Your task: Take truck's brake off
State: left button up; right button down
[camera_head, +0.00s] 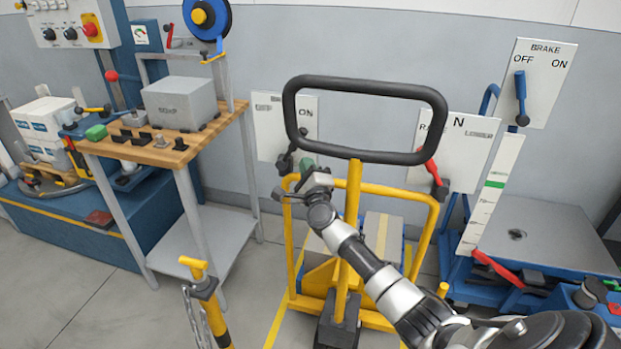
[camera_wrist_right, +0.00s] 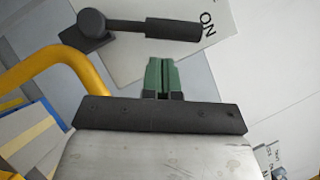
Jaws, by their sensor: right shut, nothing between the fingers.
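The yellow hand truck (camera_head: 435,225) stands in the middle, with a black loop handle (camera_head: 365,86) on top. A white plate (camera_head: 268,135) behind the handle's left side shows "ON"; its other word is partly hidden. A black lever (camera_head: 286,160) at this plate also shows in the right wrist view (camera_wrist_right: 170,28), its grip pointing towards "ON". My right gripper (camera_head: 307,164) is shut and empty, just below and beside this lever. Its green fingertips (camera_wrist_right: 162,72) are together and appear apart from the lever. My left gripper is not in view.
A second plate (camera_head: 470,145) marked "N" has a red lever (camera_head: 433,160). A "BRAKE OFF ON" plate (camera_head: 545,85) has a blue lever (camera_head: 520,98) at "OFF", above a blue lift table (camera_head: 540,230). A workbench (camera_head: 160,150) stands left; a yellow post (camera_head: 205,290) stands in front.

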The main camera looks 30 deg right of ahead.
jog(key=shift+b+x, duration=0.4)
jog(key=shift+x, duration=1.65)
jog(key=w+a+r+n+g+y+p, duration=0.1)
jog(key=w+n+p, duration=0.1)
jog(key=p, duration=0.3)
jog(key=w+a+r+n+g+p, duration=0.1)
jog(key=w+a+n+p, duration=0.1)
jog(key=p, duration=0.3)
jog(key=w+a+r+n+g+y+p, duration=0.1)
jog(key=w+a+n+p, duration=0.1)
jog(key=n+p, duration=0.1)
jog(key=shift+w+a+r+g+y+p, duration=0.25)
jog(key=shift+g+y+p, duration=0.05)
jog(key=shift+p, duration=0.6)
jog(key=shift+a+r, duration=0.1)
jog(key=shift+a, duration=0.05)
jog(key=shift+s, duration=0.1)
